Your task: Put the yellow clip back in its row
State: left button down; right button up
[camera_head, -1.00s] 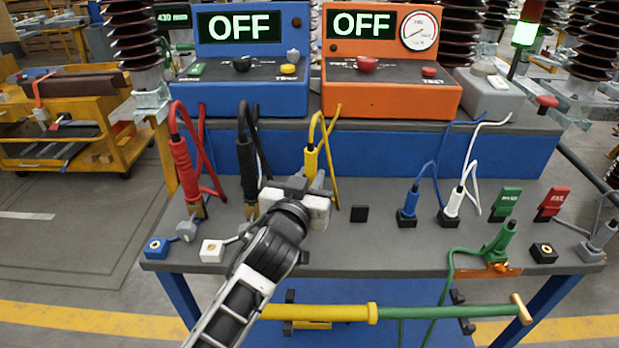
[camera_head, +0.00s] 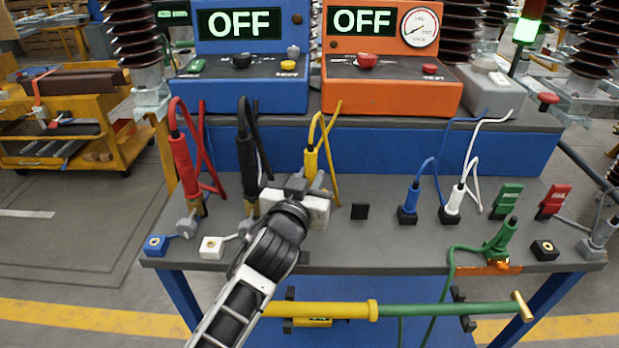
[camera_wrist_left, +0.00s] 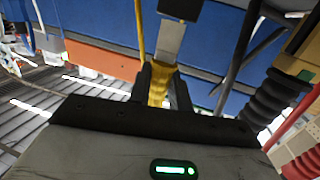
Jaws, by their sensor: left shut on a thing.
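The yellow clip (camera_head: 311,163) stands roughly upright at the back of the grey bench, with a yellow cable rising from its top. My left gripper (camera_head: 312,184) is shut on it, coming from the front. In the left wrist view the yellow clip (camera_wrist_left: 157,84) shows between the two dark fingers (camera_wrist_left: 160,88). The gripper hides the clip's lower end, so I cannot tell whether it touches the bench. To its left stand the red clip (camera_head: 184,165) and the black clip (camera_head: 246,160). My right gripper is not in view.
Blue (camera_head: 409,204) and white (camera_head: 452,204) plugs stand further right. A green clip (camera_head: 501,239) sits at the front right. Blue (camera_head: 258,85) and orange (camera_head: 390,85) consoles reading OFF stand behind.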

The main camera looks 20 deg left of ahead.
pick_arm(q)
jog(key=shift+f+b, duration=0.8)
jog(key=shift+f, duration=0.4)
jog(key=c, duration=1.2)
grip_release()
jog(key=shift+f, duration=0.1)
